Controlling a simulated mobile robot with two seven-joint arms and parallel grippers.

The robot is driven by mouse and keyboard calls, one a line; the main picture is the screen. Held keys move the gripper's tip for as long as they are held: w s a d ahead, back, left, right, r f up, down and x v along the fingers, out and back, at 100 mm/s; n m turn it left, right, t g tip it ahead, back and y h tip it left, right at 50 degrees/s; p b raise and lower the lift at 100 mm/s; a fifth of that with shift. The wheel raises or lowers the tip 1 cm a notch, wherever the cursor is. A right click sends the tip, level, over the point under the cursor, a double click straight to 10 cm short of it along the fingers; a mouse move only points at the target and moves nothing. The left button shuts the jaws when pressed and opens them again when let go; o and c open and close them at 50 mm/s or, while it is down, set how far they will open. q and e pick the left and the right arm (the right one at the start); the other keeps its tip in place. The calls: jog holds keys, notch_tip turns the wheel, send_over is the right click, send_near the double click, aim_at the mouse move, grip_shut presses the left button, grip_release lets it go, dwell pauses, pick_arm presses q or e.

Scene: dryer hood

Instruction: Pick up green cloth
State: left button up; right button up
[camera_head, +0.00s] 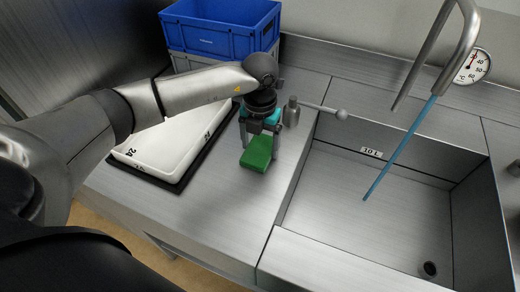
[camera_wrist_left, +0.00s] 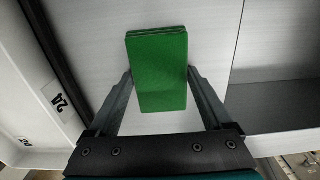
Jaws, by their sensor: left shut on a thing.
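The green cloth (camera_head: 257,153) is a folded, block-like rectangle at the left edge of the sink, over the steel counter. It also shows in the left wrist view (camera_wrist_left: 157,72), between the two fingers. My left gripper (camera_head: 260,140) comes down from above and is shut on the cloth, with a finger on each side of it. In the left wrist view the fingertips (camera_wrist_left: 158,74) touch the cloth's two long sides. I cannot tell whether the cloth is clear of the counter. My right gripper is not in view.
A white tray (camera_head: 170,150) on a black base lies left of the cloth. The steel sink (camera_head: 370,200) opens to the right, with a tap lever (camera_head: 325,110), a blue water stream (camera_head: 405,145) and a round thermometer (camera_head: 473,66). The counter in front is bare.

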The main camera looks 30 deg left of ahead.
aim_at(260, 148)
pick_arm(q)
jog(key=shift+c, duration=1.4)
notch_tip(260, 148, up, 20)
jog(key=p, duration=0.1)
jog(key=o, duration=0.8)
jog(key=c, duration=0.6)
jog(key=shift+f, duration=0.1)
jog(key=shift+c, duration=0.3)
